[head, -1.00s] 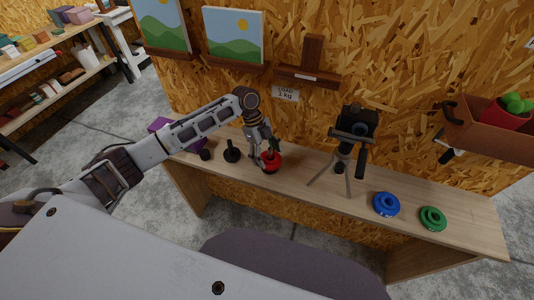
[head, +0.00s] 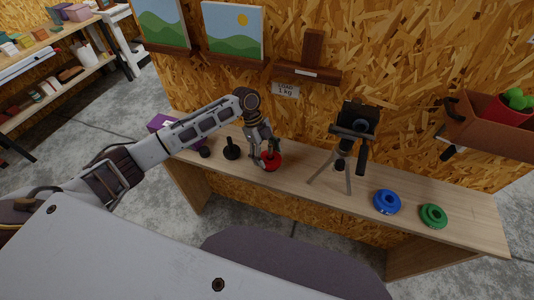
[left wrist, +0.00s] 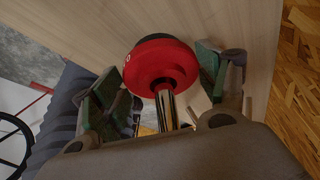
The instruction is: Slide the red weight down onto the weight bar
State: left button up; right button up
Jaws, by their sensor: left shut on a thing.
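The red weight (head: 271,162) is at the bench's back-left part, under my left gripper (head: 265,158). In the left wrist view the red weight (left wrist: 162,64) is a round disc between the two green-padded fingers of my left gripper (left wrist: 160,85). The gripper is shut on it. A shiny metal weight bar (left wrist: 166,108) stands up through the weight's middle towards my wrist, so the weight is around the bar. The bar's lower end is hidden by the weight. How much gap is left beneath the weight I cannot tell. My right gripper is not in view.
A black upright piece (head: 231,149) stands just left of the gripper. A camera on a tripod (head: 352,140) stands to the right. A blue weight (head: 387,202) and a green weight (head: 433,216) lie farther right on the bench (head: 310,184). The board wall is close behind.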

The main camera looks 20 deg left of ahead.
pick_arm(q)
jog(key=o, duration=1.6)
jog(key=shift+r, duration=0.1)
jog(key=shift+v, duration=3.65)
jog(key=shift+s, duration=0.1)
